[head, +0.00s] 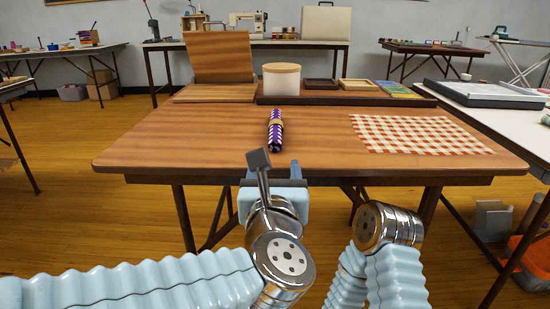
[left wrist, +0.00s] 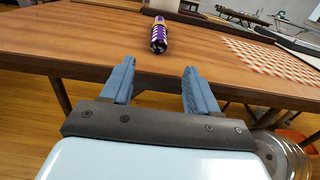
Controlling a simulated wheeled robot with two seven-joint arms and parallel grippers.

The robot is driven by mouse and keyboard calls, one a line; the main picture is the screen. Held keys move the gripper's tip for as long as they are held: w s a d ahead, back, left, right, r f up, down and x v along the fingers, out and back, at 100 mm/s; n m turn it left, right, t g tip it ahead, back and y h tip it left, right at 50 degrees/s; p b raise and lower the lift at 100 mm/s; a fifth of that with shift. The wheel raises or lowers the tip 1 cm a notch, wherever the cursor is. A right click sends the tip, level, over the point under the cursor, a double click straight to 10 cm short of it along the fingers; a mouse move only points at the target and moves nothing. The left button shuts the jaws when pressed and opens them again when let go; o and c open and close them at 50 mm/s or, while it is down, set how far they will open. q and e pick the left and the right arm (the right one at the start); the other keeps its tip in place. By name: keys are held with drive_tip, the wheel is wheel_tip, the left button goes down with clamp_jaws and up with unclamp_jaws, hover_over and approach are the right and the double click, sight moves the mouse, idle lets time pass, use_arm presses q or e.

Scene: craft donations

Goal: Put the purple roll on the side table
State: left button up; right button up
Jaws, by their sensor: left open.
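The purple roll (head: 275,131) has a white pattern and a tan band around it. It lies on the wooden table (head: 190,145) near the middle, pointing away from me. It also shows in the left wrist view (left wrist: 158,38), beyond the fingertips. My left gripper (head: 274,180) is open and empty in front of the table's near edge, short of the roll. Its two blue fingers (left wrist: 157,75) are spread apart in the left wrist view. My right arm shows at the lower right, but its gripper is not visible. I cannot tell which other table is the side table.
A red checked cloth (head: 415,134) lies right of the roll. Behind it a dark tray (head: 340,100) holds a white canister (head: 281,80) and small frames. A wooden stand (head: 219,57) is at the back left. A white-topped table (head: 500,114) stands at right.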

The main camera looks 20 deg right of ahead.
use_arm(q)
drive_tip(key=w+a+f+m+g+y, duration=0.1)
drive_tip(key=w+a+f+m+g, duration=0.3)
drive_tip(key=f, duration=0.6)
drive_tip(key=w+a+f+m, duration=0.25)
drive_tip(key=f+m, duration=0.35)
drive_tip(key=f, duration=0.4)
drive_tip(key=w+a+f+m+g+y, duration=0.1)
drive_tip(key=w+a+f+m+g, duration=0.25)
drive_tip(key=f, duration=0.65)
drive_tip(key=s+a+f+m+g, duration=0.1)
drive_tip(key=s+a+f+m, duration=0.3)
drive_tip(key=f, duration=0.4)
drive_tip(key=s+a+f+m+g, duration=0.2)
drive_tip(key=a+f+m, duration=0.25)
drive_tip(key=f, duration=0.45)
drive_tip(key=s+a+f+m+g, duration=0.3)
drive_tip(key=s+f, duration=0.3)
drive_tip(key=s, duration=0.2)
drive_tip(key=s+a+f+m+g+h, duration=0.1)
drive_tip(key=s+a+f+m+g, duration=0.2)
drive_tip(key=s+f+m, duration=0.2)
drive_tip(key=s+f, duration=0.1)
drive_tip(key=s, duration=0.1)
drive_tip(key=shift+s+m, duration=0.35)
drive_tip(key=shift+m, duration=0.05)
